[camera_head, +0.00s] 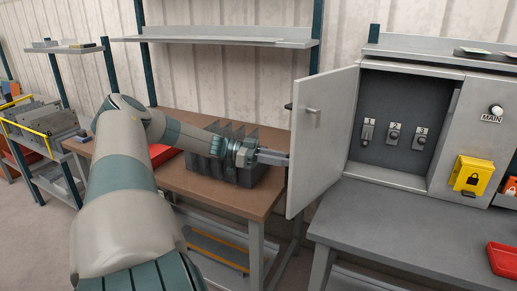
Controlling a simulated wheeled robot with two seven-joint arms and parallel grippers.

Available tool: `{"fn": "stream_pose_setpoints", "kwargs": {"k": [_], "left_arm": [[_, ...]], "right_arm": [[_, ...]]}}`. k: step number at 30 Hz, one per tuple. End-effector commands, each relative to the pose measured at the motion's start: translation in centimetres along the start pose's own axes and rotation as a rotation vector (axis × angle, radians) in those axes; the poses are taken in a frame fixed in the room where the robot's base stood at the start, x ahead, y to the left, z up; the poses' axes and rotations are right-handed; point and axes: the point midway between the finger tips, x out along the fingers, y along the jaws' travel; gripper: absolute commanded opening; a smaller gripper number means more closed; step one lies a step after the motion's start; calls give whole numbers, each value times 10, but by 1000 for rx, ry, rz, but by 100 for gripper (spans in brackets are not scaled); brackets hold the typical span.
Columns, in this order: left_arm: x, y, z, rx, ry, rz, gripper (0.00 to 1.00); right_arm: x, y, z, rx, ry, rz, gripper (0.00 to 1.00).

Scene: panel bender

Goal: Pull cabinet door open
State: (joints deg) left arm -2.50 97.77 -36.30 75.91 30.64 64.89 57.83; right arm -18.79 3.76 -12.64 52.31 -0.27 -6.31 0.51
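The cabinet (405,120) stands at the right on a grey workbench. Its grey door (322,150) is swung out to the left, with a small handle (313,111) on its face. Inside, several switches numbered 1, 2 and 3 are mounted on the back panel, labelled switch 2 (393,136) in the middle. My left gripper (288,159) is at the left side of the door, close to its lower hinge-side or free edge. The fingertips are near or behind the door, and their gap is not clear. My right gripper is out of view.
A yellow lock box (470,176) and a MAIN knob (496,111) are on the cabinet's right part. A red tray (503,258) lies on the grey bench (400,225). A brown table (222,200) with dark upright plates (238,175) is beneath my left arm.

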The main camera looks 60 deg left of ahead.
Motion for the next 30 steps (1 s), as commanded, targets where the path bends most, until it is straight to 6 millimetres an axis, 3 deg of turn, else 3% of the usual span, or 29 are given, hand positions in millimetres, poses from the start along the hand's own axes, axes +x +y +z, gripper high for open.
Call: {"fn": "stream_pose_setpoints", "kwargs": {"k": [1, 30], "left_arm": [[-2, -4, -15, 11, 23, -1, 18], [-51, -30, -9, 12, 22, -2, 18]], "right_arm": [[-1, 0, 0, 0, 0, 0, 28], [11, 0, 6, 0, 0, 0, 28]]}}
